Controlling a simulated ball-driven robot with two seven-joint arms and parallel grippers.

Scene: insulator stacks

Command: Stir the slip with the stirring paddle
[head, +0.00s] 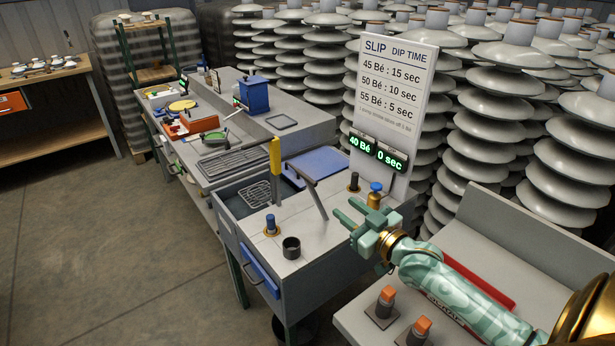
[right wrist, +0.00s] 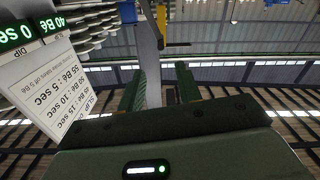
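The stirring paddle (head: 275,158) has a yellow handle and stands upright by the open tank (head: 232,212). Inside the tank are dark contents with a coil or rack shape; I cannot clearly make out the slip surface. My right gripper (head: 346,212) is to the right of the paddle, above the bench's right part, fingers apart and apart from the paddle. In the right wrist view, the two fingers (right wrist: 160,85) are spread, with a grey post seen between them; I cannot tell its distance. My left gripper is not in view.
A bent grey bar (head: 309,188) stands between paddle and gripper. A blue lid (head: 318,163) lies behind it. A black cup (head: 291,247) and brass-and-blue knobs (head: 376,195) sit on the bench. The slip sign (head: 395,90) reads 40 Bé, 0 sec. Insulator stacks (head: 485,130) fill the back.

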